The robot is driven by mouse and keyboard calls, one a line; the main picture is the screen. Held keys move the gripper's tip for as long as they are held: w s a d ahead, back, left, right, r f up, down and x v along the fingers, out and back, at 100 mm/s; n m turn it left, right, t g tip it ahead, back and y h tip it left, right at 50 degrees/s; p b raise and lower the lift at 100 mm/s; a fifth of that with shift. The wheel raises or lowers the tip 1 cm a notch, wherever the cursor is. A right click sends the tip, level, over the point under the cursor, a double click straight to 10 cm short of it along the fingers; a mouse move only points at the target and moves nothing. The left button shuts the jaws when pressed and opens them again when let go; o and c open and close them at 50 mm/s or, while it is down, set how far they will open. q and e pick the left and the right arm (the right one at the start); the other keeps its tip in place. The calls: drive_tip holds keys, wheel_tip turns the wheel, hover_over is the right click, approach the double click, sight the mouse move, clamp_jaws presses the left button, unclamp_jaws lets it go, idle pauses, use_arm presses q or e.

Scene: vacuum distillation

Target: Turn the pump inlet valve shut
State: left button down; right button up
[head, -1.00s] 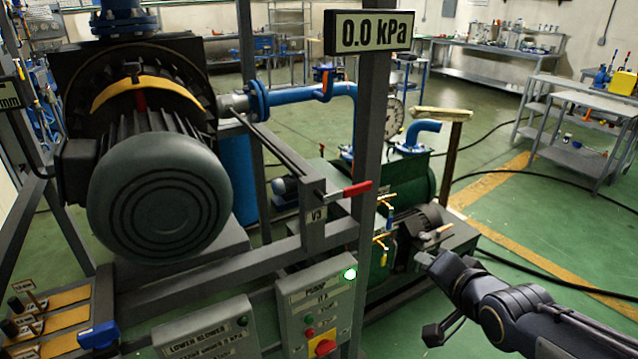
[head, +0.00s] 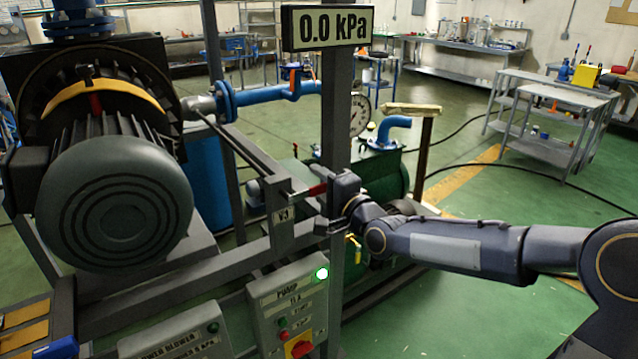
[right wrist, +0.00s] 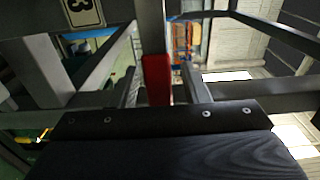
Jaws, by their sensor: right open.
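The valve's red lever handle (head: 317,189) sticks out to the right above the V3 plate (head: 283,216) on the grey frame. A long dark rod (head: 240,147) runs from it back toward the blue pipe flange. My right gripper (head: 330,203) is at the handle's outer end, partly hiding it. In the right wrist view the red handle (right wrist: 157,80) lies between the two open fingers of my right gripper (right wrist: 160,75), with gaps visible on both sides. My left gripper is not in view.
A grey frame post (head: 334,110) bearing the 0.0 kPa display (head: 328,27) stands close behind my right gripper. Below is the pump control box (head: 290,305) with a lit green lamp. A large motor (head: 115,205) fills the left.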

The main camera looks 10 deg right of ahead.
drive_tip(key=shift+w, duration=0.1)
clamp_jaws()
